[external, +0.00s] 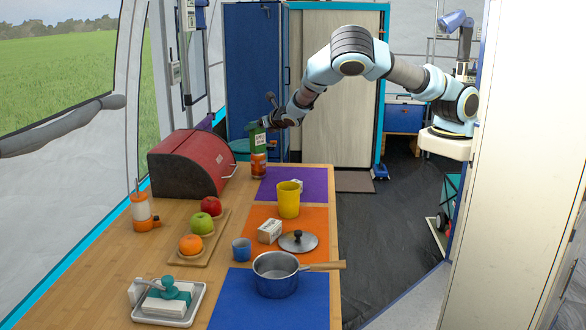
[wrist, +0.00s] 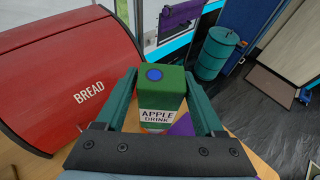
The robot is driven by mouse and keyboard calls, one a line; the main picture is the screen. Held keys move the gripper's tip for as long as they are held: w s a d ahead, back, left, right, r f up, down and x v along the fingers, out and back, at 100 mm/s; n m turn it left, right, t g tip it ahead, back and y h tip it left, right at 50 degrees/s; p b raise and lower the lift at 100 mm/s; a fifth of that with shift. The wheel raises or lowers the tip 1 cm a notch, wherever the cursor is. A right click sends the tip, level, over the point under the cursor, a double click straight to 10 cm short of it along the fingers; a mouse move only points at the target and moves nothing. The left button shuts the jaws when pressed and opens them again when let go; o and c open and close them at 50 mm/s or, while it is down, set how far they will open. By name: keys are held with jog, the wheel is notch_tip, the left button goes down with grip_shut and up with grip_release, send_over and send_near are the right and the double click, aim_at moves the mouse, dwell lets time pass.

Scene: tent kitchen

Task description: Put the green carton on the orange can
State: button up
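The green carton (external: 258,141), labelled apple drink, is upright directly above the orange can (external: 258,166) near the far end of the table. Its base appears at the can's top; I cannot tell whether they touch. In the wrist view the carton (wrist: 160,88) stands between the two fingers of my gripper (wrist: 161,74), which are closed against its sides. In the external view my gripper (external: 264,124) reaches the carton from above and behind. The can is hidden below the carton in the wrist view.
A red bread box (external: 192,165) stands left of the can. A purple mat (external: 310,183) lies to its right, with a yellow cup (external: 289,199). Fruit on a board (external: 185,259), a pot (external: 275,282) and a lid (external: 298,242) are nearer the camera.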

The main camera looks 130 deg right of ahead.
jog(key=o, duration=0.3)
jog(key=shift+r, duration=0.1)
jog(key=shift+r, duration=0.15)
jog(key=b+v, duration=0.2)
jog(key=v, duration=1)
jog(key=w+a+f+m+y, duration=0.1)
jog(key=a+f+m+y, duration=0.25)
jog(key=a, duration=0.35)
jog(key=w+a+f+m+t+y, duration=0.1)
jog(key=a+f+m+y, duration=0.2)
jog(key=a, duration=0.4)
jog(key=w+a+f+m+y, duration=0.1)
jog(key=a+f+m+y, duration=0.1)
jog(key=a+f+m, duration=0.35)
jog(key=s+a+r+m+y, duration=0.1)
jog(key=a+r+m, duration=0.1)
jog(key=a, duration=0.6)
jog(key=s+a+r+m+y, duration=0.1)
jog(key=a+r+m+y, duration=0.1)
jog(key=a+r, duration=0.3)
jog(key=s+a+r+m+y, duration=0.1)
jog(key=a+r+m+y, duration=0.1)
jog(key=a, duration=1.1)
jog(key=shift+r+m+t, duration=0.3)
jog(key=shift+r+m, duration=0.3)
jog(key=shift+r, duration=0.15)
